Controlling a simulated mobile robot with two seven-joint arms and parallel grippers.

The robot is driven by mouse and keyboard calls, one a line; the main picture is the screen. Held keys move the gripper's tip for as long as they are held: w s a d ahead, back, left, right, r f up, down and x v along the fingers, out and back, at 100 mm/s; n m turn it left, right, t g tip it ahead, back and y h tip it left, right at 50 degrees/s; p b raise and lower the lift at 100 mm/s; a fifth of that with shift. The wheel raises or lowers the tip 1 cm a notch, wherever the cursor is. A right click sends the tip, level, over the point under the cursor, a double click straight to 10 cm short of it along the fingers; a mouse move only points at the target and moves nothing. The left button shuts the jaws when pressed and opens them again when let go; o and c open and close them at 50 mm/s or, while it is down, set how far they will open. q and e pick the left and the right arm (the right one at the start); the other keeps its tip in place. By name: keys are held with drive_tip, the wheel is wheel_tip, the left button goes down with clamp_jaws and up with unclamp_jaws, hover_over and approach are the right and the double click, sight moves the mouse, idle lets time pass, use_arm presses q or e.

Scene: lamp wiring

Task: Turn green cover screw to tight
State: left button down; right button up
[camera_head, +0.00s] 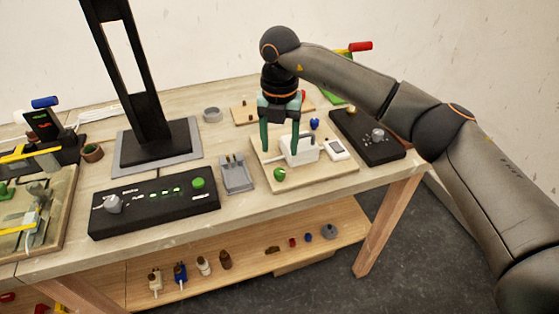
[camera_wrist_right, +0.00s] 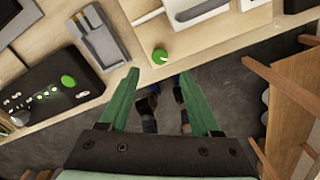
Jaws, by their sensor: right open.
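The green cover screw (camera_head: 279,174) shows as a round green head near the front edge of a light wooden board (camera_head: 325,178). A white box (camera_head: 300,149) stands on the board just behind it. My right gripper (camera_head: 279,150) points down over the board with its green fingers apart and nothing between them. In the right wrist view the green screw (camera_wrist_right: 160,56) lies just beyond the fingertips, centred between them and apart from them. I cannot tell from its head how tight it is. My left gripper is out of view.
A grey holder (camera_head: 237,174) and a black control box with a green button (camera_head: 155,204) stand to the left. A white device (camera_head: 336,149) and a black box with a knob (camera_head: 368,138) are to the right. The table's front edge is close to the board.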

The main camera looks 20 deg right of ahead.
wheel_tip(320, 180, up, 5)
drive_tip(key=shift+r, duration=0.1)
drive_tip(key=shift+a, duration=0.1)
idle(0.4)
